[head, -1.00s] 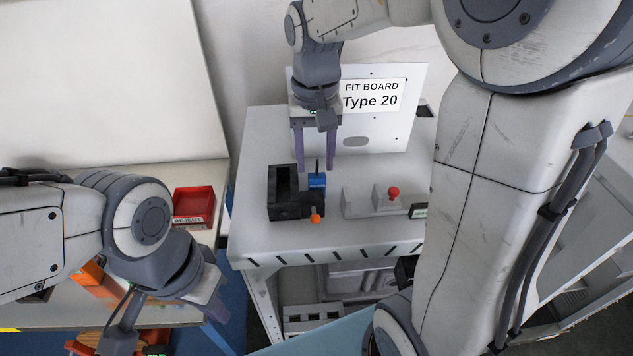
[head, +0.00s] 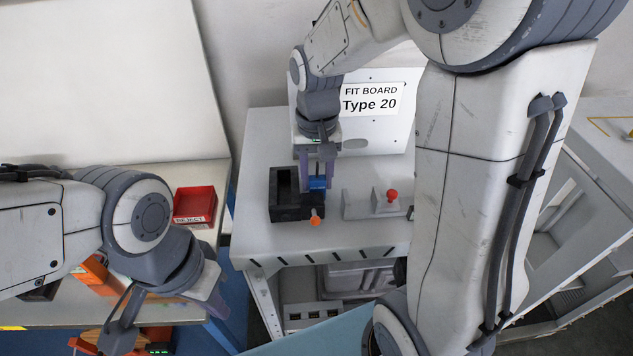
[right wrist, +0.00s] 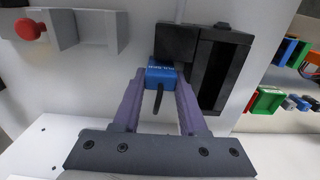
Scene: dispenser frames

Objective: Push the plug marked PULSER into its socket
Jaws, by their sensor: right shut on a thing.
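The blue plug (head: 318,183) is at the right side of the black block (head: 283,207) on the grey bench. In the right wrist view the plug (right wrist: 161,73) has small white lettering too small to read and a black cable on the near side. It sits against the black block (right wrist: 178,43); I cannot tell how deep it is in a socket, as that face is hidden. My right gripper (head: 317,182) is shut on the plug, a finger on each side (right wrist: 161,85). My left gripper (head: 195,303) is at lower left, away from the plug; its finger gap is unclear.
An orange knob (head: 316,220) stands at the block's front. A grey fixture with a red knob (head: 392,195) is to the right. The "FIT BOARD Type 20" panel (head: 409,127) stands behind. A red REJECT bin (head: 195,206) is on the left table.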

